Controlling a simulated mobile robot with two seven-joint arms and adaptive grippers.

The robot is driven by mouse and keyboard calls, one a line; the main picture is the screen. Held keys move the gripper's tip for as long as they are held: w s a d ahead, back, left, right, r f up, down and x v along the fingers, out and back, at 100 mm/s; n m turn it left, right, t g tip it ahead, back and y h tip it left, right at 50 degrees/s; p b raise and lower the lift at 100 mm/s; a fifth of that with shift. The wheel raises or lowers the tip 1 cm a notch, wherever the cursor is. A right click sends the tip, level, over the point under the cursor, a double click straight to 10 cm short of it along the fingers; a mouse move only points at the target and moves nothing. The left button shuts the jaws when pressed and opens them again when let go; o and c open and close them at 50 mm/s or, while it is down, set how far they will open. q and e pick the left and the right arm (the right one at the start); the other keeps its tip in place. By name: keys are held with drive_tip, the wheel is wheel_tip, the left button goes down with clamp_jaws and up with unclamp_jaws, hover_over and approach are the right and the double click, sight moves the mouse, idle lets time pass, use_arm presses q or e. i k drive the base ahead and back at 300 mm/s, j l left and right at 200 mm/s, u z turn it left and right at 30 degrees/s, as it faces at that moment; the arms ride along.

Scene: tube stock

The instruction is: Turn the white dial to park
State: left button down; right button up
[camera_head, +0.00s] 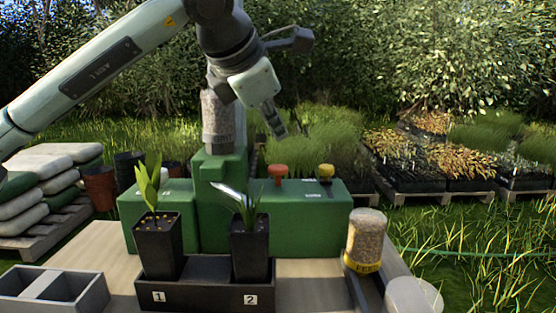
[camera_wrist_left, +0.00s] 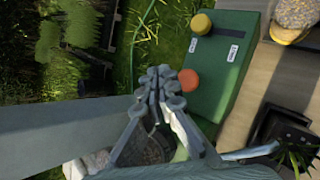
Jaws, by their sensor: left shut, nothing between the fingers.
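A green machine (camera_head: 215,213) stands at the back of the bench. On its top are an orange knob (camera_head: 278,172) and a yellow knob (camera_head: 326,171). A small white piece (camera_head: 164,172) shows at its left end behind the plant; I cannot tell whether it is the white dial. My left gripper (camera_head: 276,127) points down above the machine, near the orange knob, shut and empty. In the left wrist view my shut fingers (camera_wrist_left: 160,76) appear just beside the orange knob (camera_wrist_left: 188,80), with the yellow knob (camera_wrist_left: 201,23) further off. My right gripper is out of view.
Two potted plants (camera_head: 158,247) (camera_head: 250,248) stand in a black tray (camera_head: 205,293) in front of the machine. A yellow-banded feed jar (camera_head: 365,240) stands at right, a grey divided box (camera_head: 50,288) at left.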

sight(164, 177)
drive_tip(key=k+j, duration=0.1)
drive_tip(key=k, duration=0.4)
drive_tip(key=k+j, duration=0.15)
drive_tip(key=k, duration=0.35)
drive_tip(key=k+j, duration=0.1)
drive_tip(key=k, duration=0.4)
